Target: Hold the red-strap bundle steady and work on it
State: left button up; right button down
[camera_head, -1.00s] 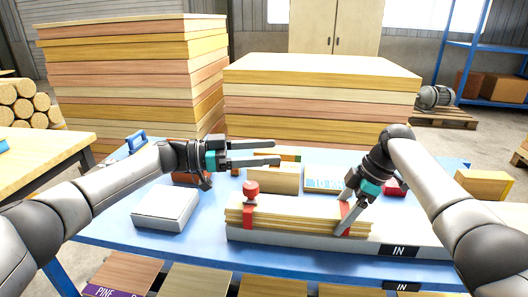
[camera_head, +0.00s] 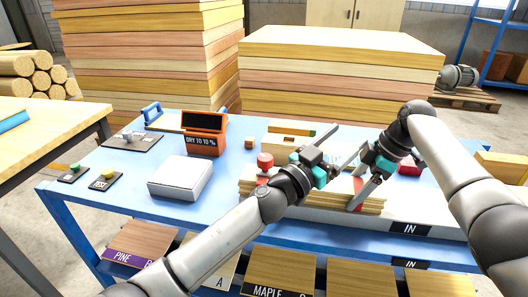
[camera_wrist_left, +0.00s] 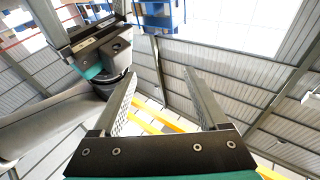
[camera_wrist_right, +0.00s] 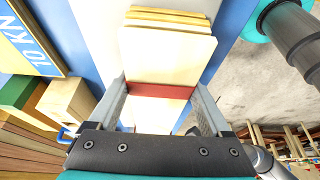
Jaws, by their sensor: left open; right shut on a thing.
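The bundle is a stack of thin pale veneer strips (camera_head: 330,208) lying on the bench tray. One red strap (camera_head: 357,187) crosses its right part, and it also shows in the right wrist view (camera_wrist_right: 160,90). A red knob (camera_head: 265,160) stands at the left strap, which is partly hidden. My right gripper (camera_head: 352,188) is shut on the bundle at the right strap, with a finger on each side. My left gripper (camera_head: 343,148) is open and empty above the bundle, close to my right gripper. In the left wrist view its fingers (camera_wrist_left: 158,95) have only roof between them.
A white box (camera_head: 180,178) and an orange meter reading dry (camera_head: 204,133) stand left of the bundle. A blue-handled tool (camera_head: 152,112) and two small knobbed plates lie further left. Wooden blocks (camera_head: 290,140) stand behind the bundle. Tall board stacks (camera_head: 340,80) rise behind the bench.

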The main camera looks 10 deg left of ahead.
aim_at(264, 155)
pick_arm(q)
jog(key=s+a+f+n+t+y, duration=0.1)
jog(key=a+n+y, duration=0.1)
jog(key=y, duration=0.1)
jog(key=s+a+f+n+t+y, duration=0.1)
jog(key=a+n+y, duration=0.1)
jog(key=y, duration=0.1)
jog(key=s+a+f+n+t+y, duration=0.1)
jog(key=a+n+y, duration=0.1)
jog(key=n+y, duration=0.1)
jog(key=shift+s+f+y, duration=0.1)
jog(key=shift+y, duration=0.4)
jog(key=s+a+f+n+g+y, duration=0.2)
jog(key=s+a+f+n+y, duration=0.25)
jog(key=a+y, duration=0.35)
jog(key=x, duration=1.1)
jog(key=shift+a+r, duration=0.15)
grip_shut()
